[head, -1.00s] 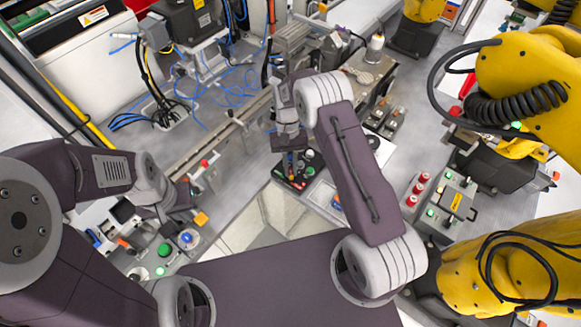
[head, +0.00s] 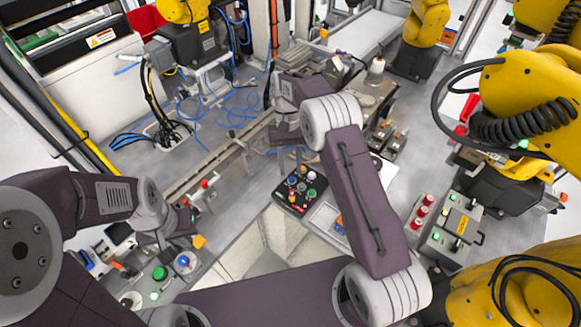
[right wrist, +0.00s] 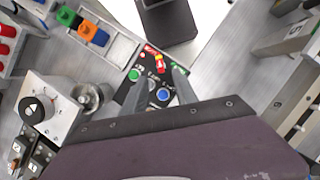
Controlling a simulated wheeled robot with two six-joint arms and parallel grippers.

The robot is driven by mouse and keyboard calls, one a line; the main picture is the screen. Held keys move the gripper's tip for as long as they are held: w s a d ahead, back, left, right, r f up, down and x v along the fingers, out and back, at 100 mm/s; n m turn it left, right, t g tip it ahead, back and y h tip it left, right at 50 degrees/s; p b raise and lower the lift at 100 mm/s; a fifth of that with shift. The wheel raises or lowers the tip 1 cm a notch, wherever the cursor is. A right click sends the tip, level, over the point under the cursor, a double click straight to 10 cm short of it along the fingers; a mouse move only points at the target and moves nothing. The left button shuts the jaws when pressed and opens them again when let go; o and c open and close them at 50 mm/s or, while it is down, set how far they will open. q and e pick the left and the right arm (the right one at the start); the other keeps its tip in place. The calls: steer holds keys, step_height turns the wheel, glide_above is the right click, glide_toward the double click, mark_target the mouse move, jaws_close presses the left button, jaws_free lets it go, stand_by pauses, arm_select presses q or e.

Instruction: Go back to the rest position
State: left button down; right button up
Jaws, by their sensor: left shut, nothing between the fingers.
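My right gripper (head: 292,150) hangs over the grey table, just behind a small black control box (head: 300,188) in the head view. In the right wrist view its two fingers (right wrist: 155,88) are apart with nothing held between them. The control box (right wrist: 158,72) with red, green, blue and yellow controls shows beyond and between the fingers. My left gripper (head: 184,222) is low at the left in the head view, near a panel with buttons. It is small and partly hidden by its own wrist; it is shut and I see nothing in it.
A button panel (head: 160,278) lies at the lower left. A grey box with red buttons (head: 450,228) and yellow robot arms (head: 515,110) stand at the right. A long metal rail (head: 215,160) crosses the table. Blue cables (head: 235,105) lie behind it.

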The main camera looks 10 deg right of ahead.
stand_by(0.4)
steer(key=s+d+r+t, duration=0.2)
steer(key=s+d+r, duration=0.1)
steer(key=s+r, duration=0.55)
steer(key=s+d+f+n+t, duration=0.1)
steer(key=s+d+f+t, duration=0.1)
steer(key=s+f, duration=0.4)
steer(key=s+t, duration=0.1)
steer(key=s, duration=0.2)
steer(key=shift+t, duration=0.3)
steer(key=shift+d, duration=0.1)
